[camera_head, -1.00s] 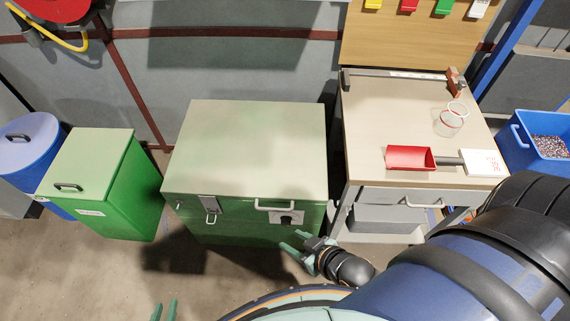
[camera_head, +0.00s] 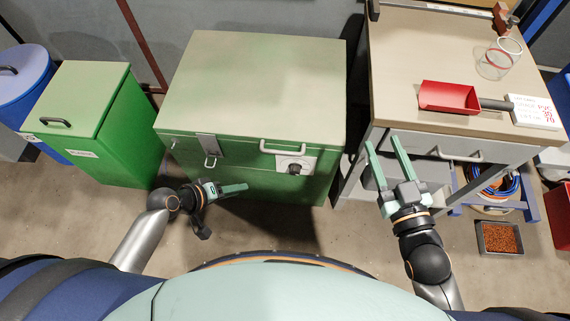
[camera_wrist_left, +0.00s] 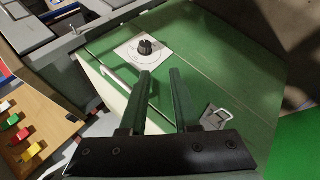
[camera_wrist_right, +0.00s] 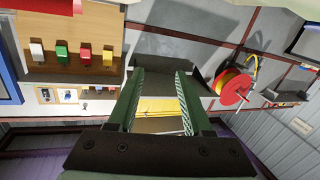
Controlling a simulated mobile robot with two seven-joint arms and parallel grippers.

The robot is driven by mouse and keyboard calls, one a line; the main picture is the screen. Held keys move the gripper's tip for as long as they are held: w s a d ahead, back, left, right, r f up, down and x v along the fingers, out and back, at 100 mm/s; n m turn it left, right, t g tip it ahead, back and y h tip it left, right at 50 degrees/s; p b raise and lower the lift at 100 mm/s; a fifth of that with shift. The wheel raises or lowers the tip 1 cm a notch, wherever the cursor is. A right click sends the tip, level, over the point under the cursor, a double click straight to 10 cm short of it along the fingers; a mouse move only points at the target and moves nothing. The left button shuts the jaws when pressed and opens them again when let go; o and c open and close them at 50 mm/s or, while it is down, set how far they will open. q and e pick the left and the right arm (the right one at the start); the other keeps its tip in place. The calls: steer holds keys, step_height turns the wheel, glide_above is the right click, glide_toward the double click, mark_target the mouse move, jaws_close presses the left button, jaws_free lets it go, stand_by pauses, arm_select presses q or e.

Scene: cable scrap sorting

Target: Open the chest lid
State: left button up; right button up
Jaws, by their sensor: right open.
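The green chest (camera_head: 250,80) stands in the middle of the head view with its pale lid down. Its front has a metal latch (camera_head: 209,150) at the left, a pale bar handle (camera_head: 283,149) and a black knob (camera_head: 294,168) on a white plate. The left wrist view also shows the knob (camera_wrist_left: 145,46), handle (camera_wrist_left: 120,80) and latch (camera_wrist_left: 215,117). My left gripper (camera_head: 240,188) is open and empty, low in front of the chest and apart from it. My right gripper (camera_head: 383,147) is open and empty, right of the chest by the workbench front.
A workbench (camera_head: 400,60) right of the chest carries a red scoop (camera_head: 448,97), a clear beaker (camera_head: 495,62) and a white block (camera_head: 533,112). A green bin (camera_head: 85,100) and blue drum (camera_head: 25,85) stand left. The floor before the chest is clear.

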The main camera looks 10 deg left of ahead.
arm_select(q)
steer(key=w+f+n+h+b, duration=0.35)
steer(key=w+b, duration=0.25)
steer(key=b, duration=0.2)
steer(key=n+g+h+b, duration=0.1)
steer(key=n+h+b, duration=0.1)
steer(key=h+b, duration=0.4)
glide_toward(276, 153)
steer(key=shift+m+y, duration=0.25)
steer(key=shift+y, duration=0.3)
steer(key=b+x, duration=0.1)
steer(key=x, duration=0.3)
steer(key=b+x, duration=0.1)
steer(key=x, duration=0.3)
steer(key=r+b+x, duration=0.1)
steer(key=b+x, duration=0.1)
steer(key=x, duration=0.1)
steer(key=shift+w+d+f, duration=0.1)
steer(key=shift+d, duration=0.4)
arm_select(e)
steer(key=s+a+r+n+t+y, duration=0.3)
steer(key=s+r+n+t+y, duration=0.2)
steer(key=y, duration=0.5)
steer(key=shift+s+n+y, duration=0.3)
steer(key=shift+s+n, duration=0.7)
steer(key=shift+n, duration=0.1)
arm_select(q)
jaws_close()
